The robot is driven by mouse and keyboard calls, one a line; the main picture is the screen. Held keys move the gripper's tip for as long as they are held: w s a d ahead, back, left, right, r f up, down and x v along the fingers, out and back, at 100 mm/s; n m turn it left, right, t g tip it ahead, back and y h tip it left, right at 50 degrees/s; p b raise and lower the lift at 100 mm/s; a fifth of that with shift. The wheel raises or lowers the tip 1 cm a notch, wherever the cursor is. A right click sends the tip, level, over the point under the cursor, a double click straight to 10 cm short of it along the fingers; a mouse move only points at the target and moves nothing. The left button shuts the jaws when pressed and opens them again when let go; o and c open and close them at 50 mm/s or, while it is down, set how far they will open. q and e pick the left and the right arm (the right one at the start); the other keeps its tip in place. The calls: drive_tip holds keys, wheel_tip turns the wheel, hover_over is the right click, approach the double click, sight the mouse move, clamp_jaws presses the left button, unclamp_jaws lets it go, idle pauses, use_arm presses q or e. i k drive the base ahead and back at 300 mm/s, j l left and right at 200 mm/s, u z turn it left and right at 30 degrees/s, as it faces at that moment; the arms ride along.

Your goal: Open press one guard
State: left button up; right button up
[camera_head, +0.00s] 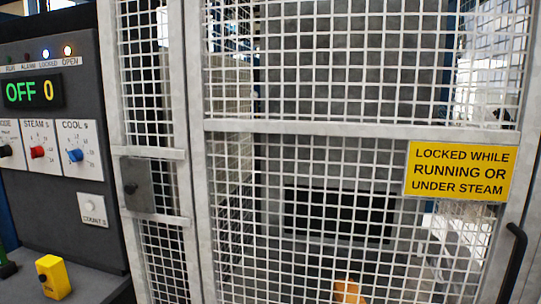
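The press guard (362,127) is a pale grey frame with white wire mesh, filling the middle and right of the head view. It looks closed. A black bar handle (513,262) is on its right edge, running out of the bottom of the picture. A yellow sign (461,171) on it reads "LOCKED WHILE RUNNING OR UNDER STEAM". A grey box with a black knob (137,186) sits on the narrow mesh panel to the left. Neither of my grippers is in view.
The control panel (92,210) at left shows a green and yellow "OFF 0" display (31,92). Its LOCKED lamp (45,54) glows bluish white; the OPEN lamp (67,50) also looks bright. A yellow box (53,277) stands on the ledge below. Something orange (348,292) shows behind the mesh.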

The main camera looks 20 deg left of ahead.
sight(491, 165)
drive_tip(key=u, duration=0.25)
drive_tip(key=z, duration=0.45)
drive_tip(key=l+z, duration=0.25)
drive_tip(key=z, duration=0.15)
drive_tip(key=l+z, duration=0.6)
drive_tip(key=z, duration=0.2)
